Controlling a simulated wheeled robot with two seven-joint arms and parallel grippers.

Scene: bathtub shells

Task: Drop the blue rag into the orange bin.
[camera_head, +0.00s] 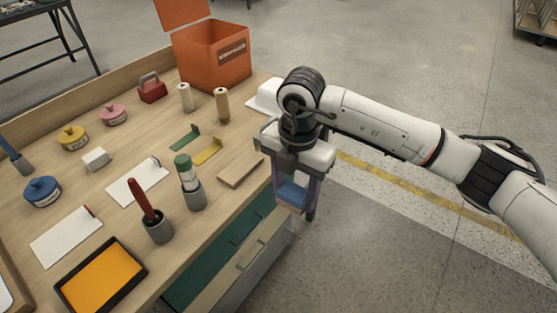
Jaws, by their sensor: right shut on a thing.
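The blue rag (291,194) is a small blue patch between the fingers of my right gripper (295,202). My right gripper is shut on it and points down, just off the table's right edge near the drawers. The fingers hide part of the rag. The orange bin (211,62) stands open at the table's back right corner, with its lid (182,12) raised. The gripper is apart from the bin, nearer the camera and to its right. My left gripper is not in view.
The wooden table (150,205) holds paint pots, papers, brush cups (157,228), a green-topped bottle (187,172), two wooden cylinders and an orange tray (101,275). A white object (264,97) lies near the bin. Grey floor lies open to the right.

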